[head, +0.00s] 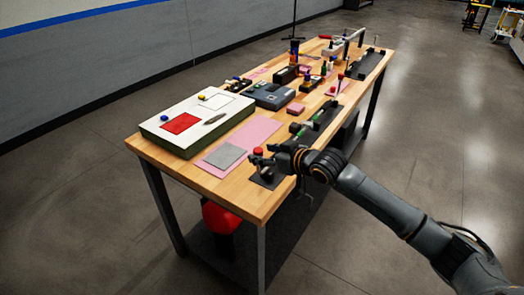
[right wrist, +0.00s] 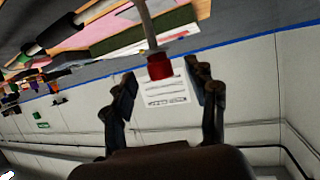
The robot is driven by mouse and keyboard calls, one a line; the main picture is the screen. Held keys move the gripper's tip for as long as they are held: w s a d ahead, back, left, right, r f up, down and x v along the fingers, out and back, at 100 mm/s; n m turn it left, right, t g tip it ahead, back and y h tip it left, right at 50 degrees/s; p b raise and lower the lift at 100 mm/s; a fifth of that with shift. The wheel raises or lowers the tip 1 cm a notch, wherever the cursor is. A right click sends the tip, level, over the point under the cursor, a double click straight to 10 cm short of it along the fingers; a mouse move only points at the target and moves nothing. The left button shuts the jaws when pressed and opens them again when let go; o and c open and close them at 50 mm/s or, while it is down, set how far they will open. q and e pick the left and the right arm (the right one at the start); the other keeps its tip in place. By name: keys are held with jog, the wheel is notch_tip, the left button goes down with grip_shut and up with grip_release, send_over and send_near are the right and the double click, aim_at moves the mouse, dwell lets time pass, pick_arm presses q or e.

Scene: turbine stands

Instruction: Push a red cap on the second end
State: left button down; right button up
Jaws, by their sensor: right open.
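A red cap (head: 258,151) shows at the near end of the bench, just by my right gripper (head: 266,162). In the right wrist view the red cap (right wrist: 159,67) sits at the end of a grey rod (right wrist: 149,25). My right gripper (right wrist: 168,93) is open there, with one finger on each side of the cap and visible gaps on both sides. Whether the cap is fully seated on the rod cannot be told. My left gripper is not in view.
The wooden bench (head: 143,147) carries a white-topped case (head: 160,136), a pink mat (head: 262,127) with a grey pad (head: 224,156), and a dark blue box (head: 272,97). Stands and tools crowd its far end. Open floor lies right of the bench.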

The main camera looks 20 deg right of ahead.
jog(key=p+v, duration=0.3)
jog(key=v, duration=0.2)
jog(key=shift+s+d+r+p, duration=0.15)
jog(key=shift+s+p, duration=0.15)
dwell(0.4)
